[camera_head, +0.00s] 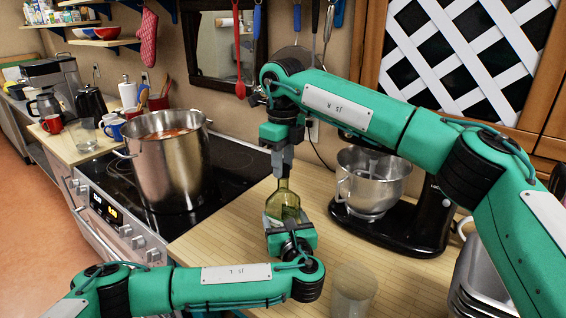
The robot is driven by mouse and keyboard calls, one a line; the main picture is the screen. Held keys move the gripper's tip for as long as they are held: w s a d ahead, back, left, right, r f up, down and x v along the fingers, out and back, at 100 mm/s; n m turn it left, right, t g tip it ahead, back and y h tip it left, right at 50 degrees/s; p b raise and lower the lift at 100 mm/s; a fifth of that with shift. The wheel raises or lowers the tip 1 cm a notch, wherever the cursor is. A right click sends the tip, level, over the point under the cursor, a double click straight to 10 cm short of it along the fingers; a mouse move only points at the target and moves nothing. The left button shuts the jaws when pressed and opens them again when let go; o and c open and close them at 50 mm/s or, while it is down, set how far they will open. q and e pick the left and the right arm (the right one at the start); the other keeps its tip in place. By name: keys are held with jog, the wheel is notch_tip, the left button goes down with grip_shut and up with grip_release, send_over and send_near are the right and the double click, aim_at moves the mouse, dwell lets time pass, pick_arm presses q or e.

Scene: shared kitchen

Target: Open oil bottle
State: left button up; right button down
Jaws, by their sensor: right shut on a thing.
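The oil bottle (283,203), of greenish-yellow see-through glass, is upright above or on the wooden counter in the middle of the view. My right gripper (283,168) points down from above and is shut on the top of the bottle; its fingers hide the cap. My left gripper (291,226) comes from the front, its jaws at the lower body of the bottle. That gripper hides the bottle's base, so I cannot tell whether its jaws press on the glass or whether the bottle touches the counter.
A large steel pot (165,170) stands on the black cooktop (225,160) to the left. A stand mixer with a steel bowl (371,185) is close on the right. A clear glass (352,290) stands on the counter (225,235) in front. Metal pans (480,275) are at the right edge.

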jog(key=n, duration=0.7)
jog(key=shift+n, duration=0.4)
jog(key=n, duration=1.9)
jog(key=shift+r, duration=0.2)
jog(key=shift+r, duration=0.95)
